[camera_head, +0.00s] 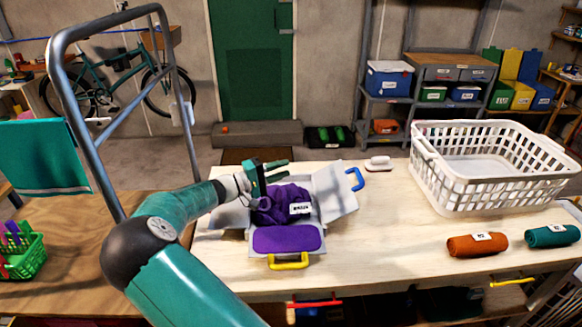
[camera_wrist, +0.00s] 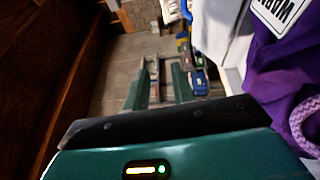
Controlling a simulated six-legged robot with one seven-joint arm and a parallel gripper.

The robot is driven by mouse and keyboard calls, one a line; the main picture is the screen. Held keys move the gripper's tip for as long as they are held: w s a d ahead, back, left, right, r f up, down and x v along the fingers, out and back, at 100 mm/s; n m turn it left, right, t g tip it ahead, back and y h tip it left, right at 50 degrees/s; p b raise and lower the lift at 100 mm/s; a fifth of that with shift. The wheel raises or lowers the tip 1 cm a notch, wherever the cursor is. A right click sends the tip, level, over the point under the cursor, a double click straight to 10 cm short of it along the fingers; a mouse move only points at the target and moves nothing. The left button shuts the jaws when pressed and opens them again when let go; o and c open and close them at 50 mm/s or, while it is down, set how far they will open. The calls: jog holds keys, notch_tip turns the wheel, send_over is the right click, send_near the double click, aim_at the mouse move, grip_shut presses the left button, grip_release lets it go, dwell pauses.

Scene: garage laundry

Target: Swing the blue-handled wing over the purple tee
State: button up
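The purple tee (camera_head: 270,208) lies bunched on the middle of a pale folding board on the table, with a white label on it. The blue-handled wing (camera_head: 335,190) is the board's right panel; it slants up and outward, and its blue handle (camera_head: 355,179) is at the upper right corner. A front flap with a yellow handle (camera_head: 288,262) carries a flat purple patch. My gripper (camera_head: 268,174) is above the tee's back side, left of the blue handle, with fingers apart and nothing between them. In the wrist view the tee (camera_wrist: 262,75) fills the right edge.
A white laundry basket (camera_head: 490,190) stands at the right back. An orange roll (camera_head: 477,245) and a teal roll (camera_head: 552,236) lie at the right front. A white brush-like item (camera_head: 379,163) lies behind the blue handle. The table between board and rolls is clear.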

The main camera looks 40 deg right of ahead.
jog(key=w+a, duration=0.1)
jog(key=a, duration=0.8)
jog(key=shift+w+a+f, duration=0.15)
jog(key=shift+f, duration=0.2)
jog(key=s+m+y, duration=0.1)
jog(key=s+y, duration=0.9)
jog(key=s, duration=0.3)
jog(key=s+a+r+n+t+y, duration=0.1)
jog(key=s+a+r+t+y, duration=0.3)
jog(key=s+a, duration=0.4)
jog(key=s+a+r+n+t+y, duration=0.1)
jog(key=s+a+r+t+y, duration=0.3)
jog(key=s+a, duration=0.4)
jog(key=s+r, duration=0.1)
jog(key=s, duration=0.1)
jog(key=shift+s+y, duration=0.3)
jog(key=shift+s, duration=0.05)
